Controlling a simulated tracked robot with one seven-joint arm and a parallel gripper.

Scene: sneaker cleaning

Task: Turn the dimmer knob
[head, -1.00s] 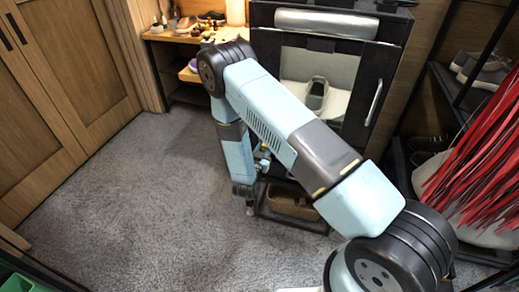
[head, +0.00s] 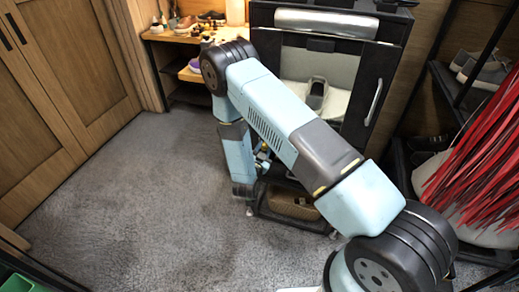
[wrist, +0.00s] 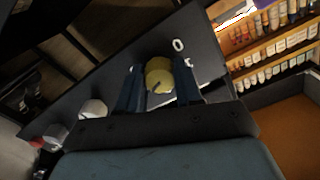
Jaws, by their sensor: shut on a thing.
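A round yellow knob (wrist: 158,74) stands on a dark panel (wrist: 210,68) in the wrist view. The two dark blue fingers of my gripper (wrist: 159,72) are on either side of it, and the gripper is shut on it. White marks (wrist: 178,45) are printed on the panel just beyond the knob. In the head view my arm hides the knob and the fingers; the end of the arm is low in front of the cabinet (head: 391,40).
A pale knob-like part (wrist: 93,109) and a red one (wrist: 37,142) lie farther left in the wrist view. Shelves with several bottles (wrist: 275,50) are at upper right. In the head view, a brown basket (head: 291,205) is low by the cabinet; the carpet (head: 130,210) at left is clear.

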